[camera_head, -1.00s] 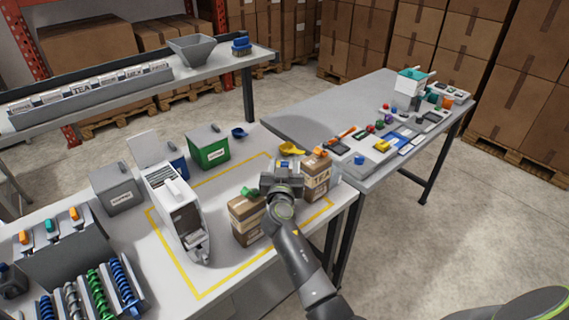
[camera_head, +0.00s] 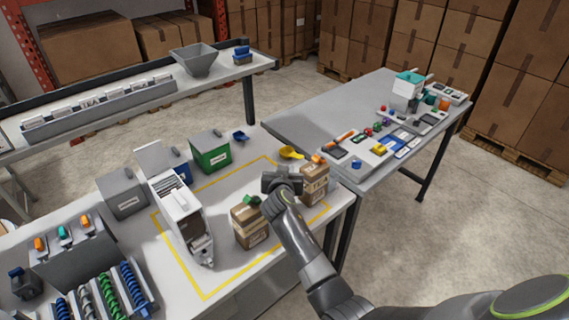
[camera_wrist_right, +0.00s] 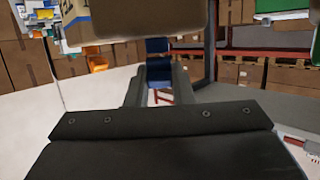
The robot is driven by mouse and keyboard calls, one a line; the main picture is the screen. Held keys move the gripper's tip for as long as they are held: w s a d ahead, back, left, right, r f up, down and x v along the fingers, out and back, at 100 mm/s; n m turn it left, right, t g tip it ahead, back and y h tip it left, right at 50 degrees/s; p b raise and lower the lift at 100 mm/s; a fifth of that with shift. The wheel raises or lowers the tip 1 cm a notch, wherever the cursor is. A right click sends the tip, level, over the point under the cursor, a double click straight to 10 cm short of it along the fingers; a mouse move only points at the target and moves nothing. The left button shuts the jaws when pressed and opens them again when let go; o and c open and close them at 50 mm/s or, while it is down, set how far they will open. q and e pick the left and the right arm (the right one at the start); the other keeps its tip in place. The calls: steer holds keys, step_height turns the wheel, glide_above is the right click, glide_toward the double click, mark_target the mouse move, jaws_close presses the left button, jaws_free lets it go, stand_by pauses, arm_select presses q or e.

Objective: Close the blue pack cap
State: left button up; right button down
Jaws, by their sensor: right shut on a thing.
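My right gripper (camera_head: 272,182) hovers over the near table, between two brown packs. In the right wrist view its fingers (camera_wrist_right: 158,88) are shut on a small blue part (camera_wrist_right: 158,66), which looks like the blue cap. A brown pack (camera_wrist_right: 145,20) fills the top of that view, close to the blue part. I cannot tell whether they touch. In the head view one pack (camera_head: 250,227) has a green cap (camera_head: 251,201). The other pack (camera_head: 313,187) has an orange cap (camera_head: 319,160). The gripper hides the blue part there. My left gripper is out of view.
A white dispenser (camera_head: 178,212) stands left of the packs. Green (camera_head: 210,152) and grey (camera_head: 122,194) bins stand behind. A yellow scoop (camera_head: 291,152) and a blue scoop (camera_head: 239,136) lie at the back. A second table (camera_head: 300,125) with small items stands right.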

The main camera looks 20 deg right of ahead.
steer(key=shift+w+d+g+y, duration=0.15)
steer(key=shift+g+y, duration=0.1)
steer(key=shift+g, duration=0.25)
steer(key=shift+w+a+g+y, duration=0.1)
steer(key=shift+g+y, duration=0.15)
steer(key=shift+g, duration=0.25)
steer(key=shift+f, duration=0.1)
steer(key=c, duration=1.2)
jaws_free()
steer(key=shift+c, duration=0.2)
